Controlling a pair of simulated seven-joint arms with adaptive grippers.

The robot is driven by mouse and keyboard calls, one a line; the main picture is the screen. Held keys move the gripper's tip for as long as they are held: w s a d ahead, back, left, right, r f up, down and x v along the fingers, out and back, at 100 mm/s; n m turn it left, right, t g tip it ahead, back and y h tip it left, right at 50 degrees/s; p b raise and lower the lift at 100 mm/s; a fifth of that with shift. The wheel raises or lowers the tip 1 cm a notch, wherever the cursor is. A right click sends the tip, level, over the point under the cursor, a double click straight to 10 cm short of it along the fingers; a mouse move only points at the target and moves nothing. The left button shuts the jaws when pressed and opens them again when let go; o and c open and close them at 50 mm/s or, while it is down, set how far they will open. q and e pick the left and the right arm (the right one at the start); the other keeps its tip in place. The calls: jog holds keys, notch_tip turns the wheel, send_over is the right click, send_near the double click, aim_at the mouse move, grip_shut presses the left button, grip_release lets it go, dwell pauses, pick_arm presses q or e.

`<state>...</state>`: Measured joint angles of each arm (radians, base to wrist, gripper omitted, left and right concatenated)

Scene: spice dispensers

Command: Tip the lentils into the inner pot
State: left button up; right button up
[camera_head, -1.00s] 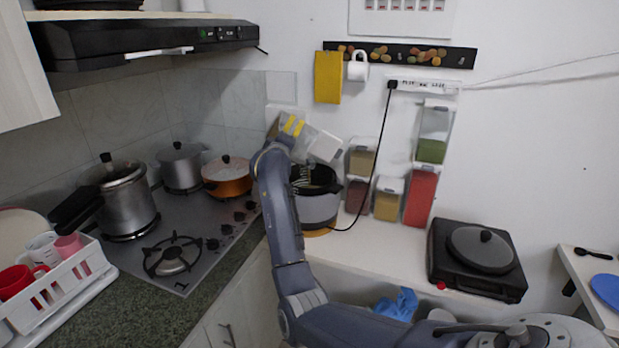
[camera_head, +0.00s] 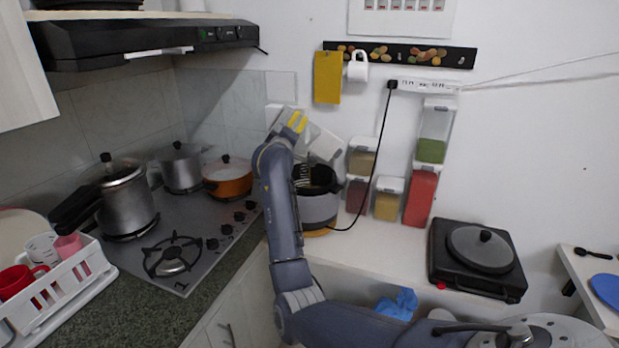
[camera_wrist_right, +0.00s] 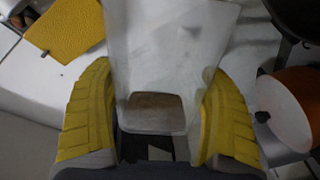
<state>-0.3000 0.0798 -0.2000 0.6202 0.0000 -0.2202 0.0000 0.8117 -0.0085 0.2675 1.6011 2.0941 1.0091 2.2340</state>
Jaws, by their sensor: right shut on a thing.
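My right gripper (camera_head: 297,122), with yellow fingers, is shut on a clear dispenser (camera_head: 324,143). It holds the dispenser tilted above the cooker, its white end down to the right. In the right wrist view, the dispenser (camera_wrist_right: 165,60) sits between both yellow fingers (camera_wrist_right: 155,115). Some brownish content (camera_wrist_right: 155,107) shows inside it. The grey cooker (camera_head: 318,208) stands below with its dark inner pot (camera_head: 318,183) open at the top. A thin dark streak shows between dispenser and pot; I cannot tell whether it is falling lentils. The pot's inside is mostly hidden. My left gripper is out of view.
Several filled dispensers (camera_head: 388,200) stand against the wall, right of the cooker. A black cord (camera_head: 372,175) runs from the socket to the cooker. An orange pot (camera_head: 228,180) stands to the left on the stove (camera_head: 195,262). Counter (camera_head: 380,243) in front is clear.

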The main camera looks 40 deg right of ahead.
jog(key=shift+s+d+r, duration=0.1)
jog(key=shift+s+r, duration=0.05)
jog(key=shift+r, duration=0.5)
jog(key=shift+d+r+m, duration=0.1)
jog(key=shift+r+m, duration=0.2)
jog(key=shift+m, duration=0.1)
jog(key=f+n, duration=0.1)
jog(key=f, duration=0.1)
jog(key=w+a+f+n, duration=0.1)
jog(key=f, duration=0.1)
jog(key=w+a+f+n, duration=0.1)
jog(key=f+n, duration=0.1)
jog(key=shift+f, duration=0.4)
jog(key=w+a+f+n, duration=0.1)
jog(key=w+a+n, duration=0.1)
jog(key=n, duration=0.8)
jog(key=w+a+f+n, duration=0.1)
jog(key=w+a+n, duration=0.1)
jog(key=n, duration=0.9)
jog(key=shift+a+f+n+b, duration=0.2)
jog(key=shift+a+n+b, duration=0.1)
jog(key=shift+a+b, duration=0.1)
